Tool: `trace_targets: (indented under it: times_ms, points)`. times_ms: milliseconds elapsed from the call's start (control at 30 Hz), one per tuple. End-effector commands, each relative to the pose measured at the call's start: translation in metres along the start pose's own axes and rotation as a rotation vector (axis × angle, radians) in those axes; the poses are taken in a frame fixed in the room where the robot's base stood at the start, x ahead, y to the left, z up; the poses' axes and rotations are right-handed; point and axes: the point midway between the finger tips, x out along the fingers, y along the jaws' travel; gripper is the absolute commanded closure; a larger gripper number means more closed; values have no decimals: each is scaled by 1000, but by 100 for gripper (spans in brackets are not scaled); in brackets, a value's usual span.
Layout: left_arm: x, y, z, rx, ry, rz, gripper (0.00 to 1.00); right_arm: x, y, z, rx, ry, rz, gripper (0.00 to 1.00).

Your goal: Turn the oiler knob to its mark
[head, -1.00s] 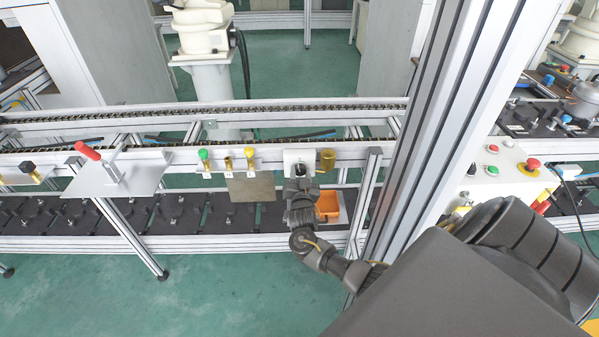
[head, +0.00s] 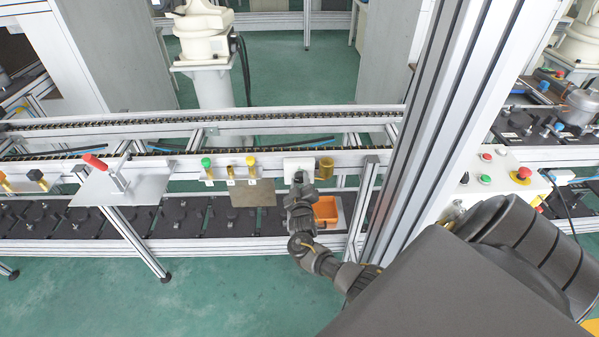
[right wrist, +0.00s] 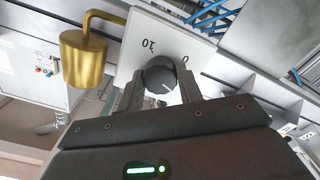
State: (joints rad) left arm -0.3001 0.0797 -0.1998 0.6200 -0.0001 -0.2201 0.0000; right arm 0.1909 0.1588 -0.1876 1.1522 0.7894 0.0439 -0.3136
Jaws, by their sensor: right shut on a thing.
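The oiler knob (right wrist: 158,72) is dark and round with a white pointer line, on a white plate (right wrist: 140,43) printed with "10" and "0". In the right wrist view the line slants toward the lower right of the knob's face. My right gripper (right wrist: 161,88) has one finger on each side of the knob and is shut on it. In the head view my right gripper (head: 299,184) is at the white plate (head: 298,163) and mostly hides the knob. A brass oiler cup (right wrist: 83,58) with a bent pipe stands beside the plate. My left gripper is out of view.
In the head view, an orange bin (head: 326,209) sits below the brass cup (head: 325,168). Green and yellow valves (head: 230,167) and a red-handled clamp (head: 97,163) are to the left. A thick aluminium post (head: 420,130) stands close on the right.

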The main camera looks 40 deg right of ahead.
Motion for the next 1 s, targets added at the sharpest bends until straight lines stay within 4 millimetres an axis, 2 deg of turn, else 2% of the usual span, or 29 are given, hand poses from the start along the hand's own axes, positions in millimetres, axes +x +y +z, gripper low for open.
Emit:
trace_targets:
  times_ms: [33, 1000]
  points:
    - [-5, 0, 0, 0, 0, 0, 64, 1, 2, -5, -42, 5, 1, 87]
    - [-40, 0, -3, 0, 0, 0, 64, 1, 0, -5, -928, 6, 2, 87]
